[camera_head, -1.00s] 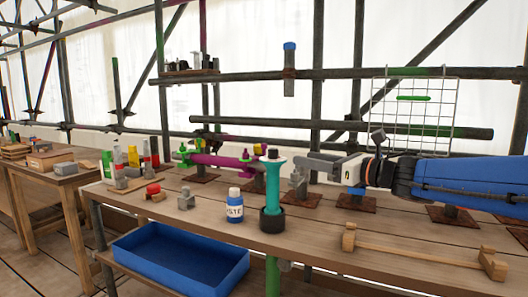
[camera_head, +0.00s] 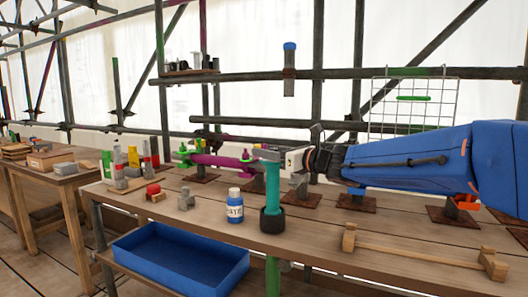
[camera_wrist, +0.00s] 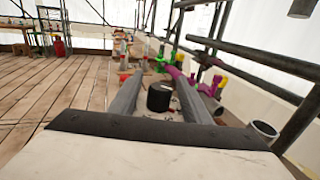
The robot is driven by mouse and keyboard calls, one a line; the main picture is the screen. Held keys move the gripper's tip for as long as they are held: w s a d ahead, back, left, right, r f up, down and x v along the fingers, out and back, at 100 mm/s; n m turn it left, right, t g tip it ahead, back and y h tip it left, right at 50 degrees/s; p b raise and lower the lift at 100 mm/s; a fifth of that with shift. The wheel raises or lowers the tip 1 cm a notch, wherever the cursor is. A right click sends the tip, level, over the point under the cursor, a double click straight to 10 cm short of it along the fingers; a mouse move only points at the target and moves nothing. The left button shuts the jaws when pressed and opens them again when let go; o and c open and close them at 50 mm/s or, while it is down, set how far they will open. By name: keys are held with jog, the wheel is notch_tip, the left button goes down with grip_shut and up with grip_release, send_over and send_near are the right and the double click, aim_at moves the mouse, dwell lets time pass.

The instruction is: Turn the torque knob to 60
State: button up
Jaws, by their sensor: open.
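A teal upright torque tool (camera_head: 272,190) stands in a black base on the bench, a little right of centre in the head view. Its black torque knob (camera_wrist: 159,97) shows in the wrist view between the two grey fingers of my open gripper (camera_wrist: 163,82). The fingers look apart from the knob's sides, with a gap on each side. In the head view my gripper (camera_head: 274,156) is at the top of the tool and hides the knob. I cannot read any number or mark on the knob.
A white bottle with a blue label (camera_head: 235,206) stands close to the tool's left. A magenta pipe with green clamps (camera_head: 215,159) lies behind it. A blue bin (camera_head: 180,262) sits below the bench edge. A wooden rack (camera_head: 415,254) stands at front right. Scaffold poles run behind.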

jog(key=shift+x, duration=0.95)
jog(key=c, duration=1)
jog(key=shift+c, duration=0.2)
